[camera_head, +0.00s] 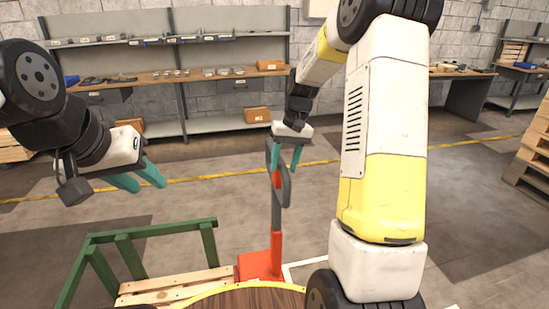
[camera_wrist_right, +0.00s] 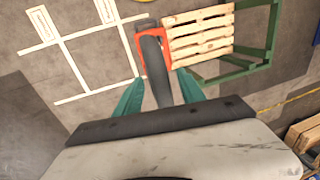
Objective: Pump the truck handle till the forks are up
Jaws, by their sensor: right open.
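The truck's red mast (camera_head: 276,250) stands upright behind the round wooden top, with a dark grey loop handle (camera_head: 285,187) at its upper end. My right gripper (camera_head: 286,166) is at the top of the handle, teal fingers pointing down and apart. In the right wrist view the grey handle (camera_wrist_right: 152,50) runs up between the two open fingers (camera_wrist_right: 161,92); whether they touch it I cannot tell. The truck's red base (camera_head: 252,267) is beside the pallet; the forks are hidden. My left gripper (camera_head: 149,181) hangs at the left, fingers apart and empty, away from the truck.
A wooden pallet (camera_head: 170,284) lies by a green frame (camera_head: 150,232). The round wooden top (camera_head: 250,298) is close in front. A workbench (camera_head: 180,76) with shelves lines the back wall. Stacked pallets (camera_head: 537,155) stand at the right. The floor between is clear.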

